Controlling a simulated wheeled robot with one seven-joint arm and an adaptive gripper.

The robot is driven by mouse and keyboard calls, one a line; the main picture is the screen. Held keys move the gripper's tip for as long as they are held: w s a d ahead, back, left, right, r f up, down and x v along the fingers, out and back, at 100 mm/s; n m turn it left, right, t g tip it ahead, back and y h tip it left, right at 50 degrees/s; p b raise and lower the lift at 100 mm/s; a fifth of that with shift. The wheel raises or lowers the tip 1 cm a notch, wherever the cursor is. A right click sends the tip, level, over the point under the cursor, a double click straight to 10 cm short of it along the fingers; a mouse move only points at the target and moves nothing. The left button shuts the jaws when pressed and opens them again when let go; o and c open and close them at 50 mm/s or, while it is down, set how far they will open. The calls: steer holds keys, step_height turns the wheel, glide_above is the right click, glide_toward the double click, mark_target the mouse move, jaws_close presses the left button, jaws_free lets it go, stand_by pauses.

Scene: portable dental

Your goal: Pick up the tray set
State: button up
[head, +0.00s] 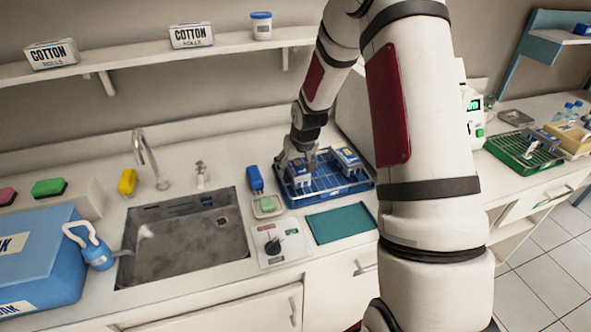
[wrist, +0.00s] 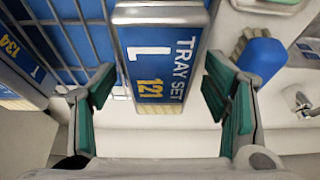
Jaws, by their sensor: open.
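A tray set (wrist: 158,62), a blue pack with a grey edge labelled "TRAY SET L 121", stands in a blue wire rack in the wrist view. My gripper (wrist: 168,105) is open, with one green-padded finger on each side of the pack and apart from it. In the head view my gripper (head: 297,160) is over the left part of the blue rack (head: 328,190), and the pack there is partly hidden by it. A second blue pack (head: 347,158) sits at the rack's right side; its label, ending in 134, shows at the left of the wrist view (wrist: 15,55).
A blue brush-like item (head: 254,179) stands just left of the rack. A teal mat (head: 341,223) and a control panel with a dial (head: 278,243) lie in front. The sink (head: 185,240) is to the left. A green rack (head: 520,155) stands farther right.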

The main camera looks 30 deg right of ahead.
mark_target(294, 161)
steer(key=shift+f, duration=0.2)
steer(key=c, duration=1.4)
steer(key=shift+c, duration=0.3)
steer(key=shift+r, duration=0.2)
steer(key=shift+w+r, duration=0.1)
steer(key=shift+r, duration=0.5)
step_height(294, 161, up, 2)
steer(key=shift+d+r+b, duration=0.1)
steer(key=shift+r+b, duration=0.05)
steer(key=shift+b, duration=0.2)
steer(key=s+d+r+p, duration=0.1)
steer(key=s+d+p, duration=0.1)
steer(key=s, duration=1.3)
steer(key=shift+s+d, duration=0.35)
steer(key=shift+d, duration=0.35)
steer(key=shift+r, duration=0.15)
